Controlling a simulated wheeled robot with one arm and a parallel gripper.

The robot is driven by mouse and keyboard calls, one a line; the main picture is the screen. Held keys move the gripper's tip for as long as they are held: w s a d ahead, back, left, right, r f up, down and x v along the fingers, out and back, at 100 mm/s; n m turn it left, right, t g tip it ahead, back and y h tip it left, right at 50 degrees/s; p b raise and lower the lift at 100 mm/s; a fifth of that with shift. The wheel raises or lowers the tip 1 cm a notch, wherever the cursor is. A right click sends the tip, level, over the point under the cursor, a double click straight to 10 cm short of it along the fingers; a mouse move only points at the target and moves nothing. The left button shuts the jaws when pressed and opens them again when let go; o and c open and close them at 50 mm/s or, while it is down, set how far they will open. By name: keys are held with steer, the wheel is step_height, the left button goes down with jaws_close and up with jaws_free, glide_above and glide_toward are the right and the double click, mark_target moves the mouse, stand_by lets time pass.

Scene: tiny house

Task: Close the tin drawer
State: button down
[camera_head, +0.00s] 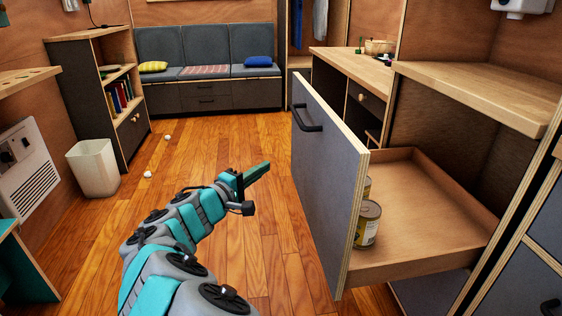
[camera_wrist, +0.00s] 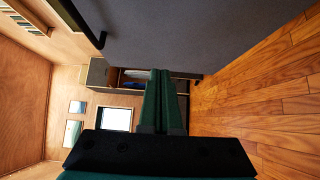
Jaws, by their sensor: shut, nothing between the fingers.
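The tin drawer (camera_head: 425,215) stands pulled out from the cabinet on the right, with a tall dark grey front (camera_head: 325,185) edged in pale wood. A black handle (camera_head: 306,117) sits near the top of that front; the handle also shows in the wrist view (camera_wrist: 88,28). Tins (camera_head: 368,224) stand inside, just behind the front, partly hidden by it. My gripper (camera_head: 258,172) is shut and empty, left of the drawer front and apart from it in the head view. In the wrist view its green fingers (camera_wrist: 161,95) are together, with the grey front (camera_wrist: 190,35) beside them.
A white bin (camera_head: 94,168) and a bookshelf (camera_head: 105,90) stand at the left. A grey sofa (camera_head: 208,65) is at the back. Small white balls lie on the floor near the bin. The wooden floor (camera_head: 215,135) in the middle is mostly clear.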

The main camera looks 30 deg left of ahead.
glide_toward(305, 149)
steer(key=w+a, duration=0.2)
steer(key=w, duration=0.2)
steer(key=shift+w+d+r+p, duration=0.1)
steer(key=shift+w+d+p, duration=0.15)
steer(key=shift+w+d, duration=0.25)
steer(key=shift+w+d+r+p, duration=0.1)
steer(key=shift+w+d+p, duration=0.2)
steer(key=shift+d, duration=0.45)
steer(key=shift+f, duration=0.1)
steer(key=shift+w, duration=0.15)
